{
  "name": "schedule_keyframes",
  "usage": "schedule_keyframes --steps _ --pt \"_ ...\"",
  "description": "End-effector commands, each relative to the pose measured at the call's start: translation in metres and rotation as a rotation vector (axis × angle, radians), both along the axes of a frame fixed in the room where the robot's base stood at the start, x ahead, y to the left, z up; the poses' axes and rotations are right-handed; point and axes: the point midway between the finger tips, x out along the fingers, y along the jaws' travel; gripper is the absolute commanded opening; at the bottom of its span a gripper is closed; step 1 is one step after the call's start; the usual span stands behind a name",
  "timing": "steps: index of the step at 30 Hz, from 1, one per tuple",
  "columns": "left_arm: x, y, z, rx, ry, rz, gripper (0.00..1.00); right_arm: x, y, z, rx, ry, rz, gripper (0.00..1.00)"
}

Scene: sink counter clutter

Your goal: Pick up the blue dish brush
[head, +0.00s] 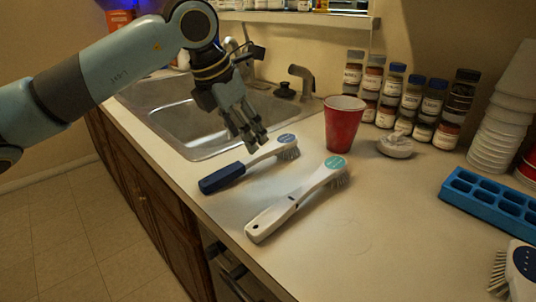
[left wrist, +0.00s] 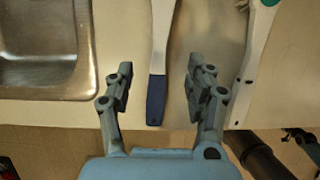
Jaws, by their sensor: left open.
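The blue dish brush (head: 222,178) lies on the counter in front of the sink, with a dark blue handle end, pale neck and blue-labelled head. My left gripper (head: 255,141) is open and empty over its neck in the head view, hiding a little of it. In the left wrist view the brush's blue handle end (left wrist: 156,100) shows between the spread fingers of my left gripper (left wrist: 160,88), touching neither. Its head is outside that view. My right gripper is not in view.
A white brush with a teal label (head: 290,203) lies beside it, nearer the front edge; it also shows in the left wrist view (left wrist: 254,55). A red cup (head: 342,124), white scrubber (head: 395,146), spice jars, blue tray (head: 490,202) and stacked cups stand right. The sink (head: 190,118) is behind.

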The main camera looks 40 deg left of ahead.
Motion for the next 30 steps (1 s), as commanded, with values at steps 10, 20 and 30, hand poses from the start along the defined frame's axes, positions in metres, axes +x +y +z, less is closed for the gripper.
schedule_keyframes --steps 10,20,30 --pt "0.017 -0.003 -0.033 -0.005 0.002 0.002 0.55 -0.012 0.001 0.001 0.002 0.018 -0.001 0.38" --pt "0.032 -0.004 -0.066 -0.001 0.000 -0.001 0.55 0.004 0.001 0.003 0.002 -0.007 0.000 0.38" --pt "0.032 -0.004 -0.065 0.000 0.000 -0.001 0.34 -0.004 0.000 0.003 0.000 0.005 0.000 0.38"
